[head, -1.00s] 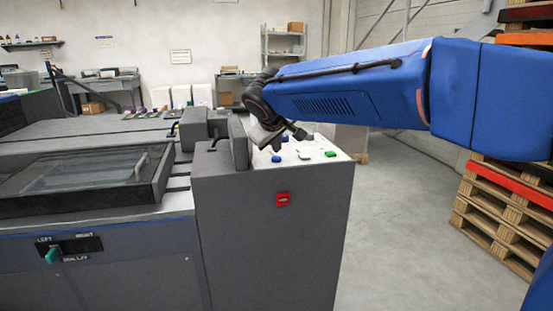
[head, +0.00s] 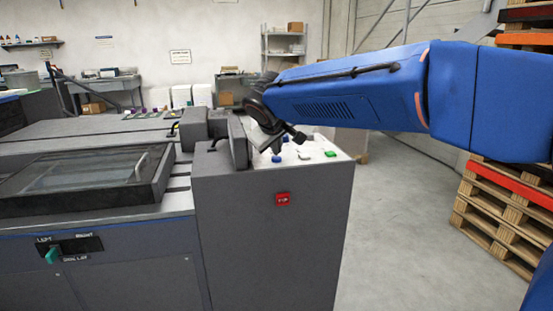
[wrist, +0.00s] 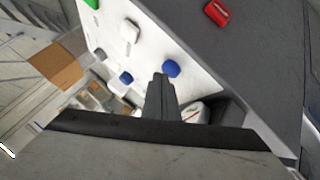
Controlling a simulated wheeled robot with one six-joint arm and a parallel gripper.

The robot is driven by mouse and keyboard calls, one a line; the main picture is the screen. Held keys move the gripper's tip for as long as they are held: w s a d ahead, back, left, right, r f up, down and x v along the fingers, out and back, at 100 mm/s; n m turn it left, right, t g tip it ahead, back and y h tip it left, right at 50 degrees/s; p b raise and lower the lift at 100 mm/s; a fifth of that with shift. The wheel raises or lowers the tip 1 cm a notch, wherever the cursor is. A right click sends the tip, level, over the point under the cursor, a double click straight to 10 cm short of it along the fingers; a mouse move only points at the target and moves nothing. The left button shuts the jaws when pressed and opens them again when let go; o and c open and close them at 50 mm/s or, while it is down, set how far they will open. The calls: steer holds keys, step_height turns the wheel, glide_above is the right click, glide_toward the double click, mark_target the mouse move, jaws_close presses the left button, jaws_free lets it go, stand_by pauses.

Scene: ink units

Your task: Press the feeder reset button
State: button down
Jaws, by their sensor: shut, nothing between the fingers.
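A white control panel (head: 318,164) tops the grey cabinet at the right end of the machine. It carries a blue button (head: 277,159), a white button (head: 304,155) and a green button (head: 330,154) along its near side. In the wrist view are the near blue button (wrist: 171,68), the white button (wrist: 130,32), a second blue button (wrist: 126,78) and a corner of the green one (wrist: 91,4). No label tells which is the feeder reset. My gripper (wrist: 163,77) is shut and empty, its tips beside the near blue button; contact cannot be told.
A red stop button (head: 283,199) is on the cabinet's front; it also shows in the wrist view (wrist: 217,12). A dark upright block (head: 238,143) stands left of the panel. A pallet stack (head: 505,205) is at the right. The floor right of the cabinet is clear.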

mark_target(276, 159)
steer(key=shift+f, duration=0.4)
stand_by(1.0)
steer(key=shift+r, duration=0.85)
steer(key=shift+r, duration=0.1)
steer(key=shift+r, duration=2.4)
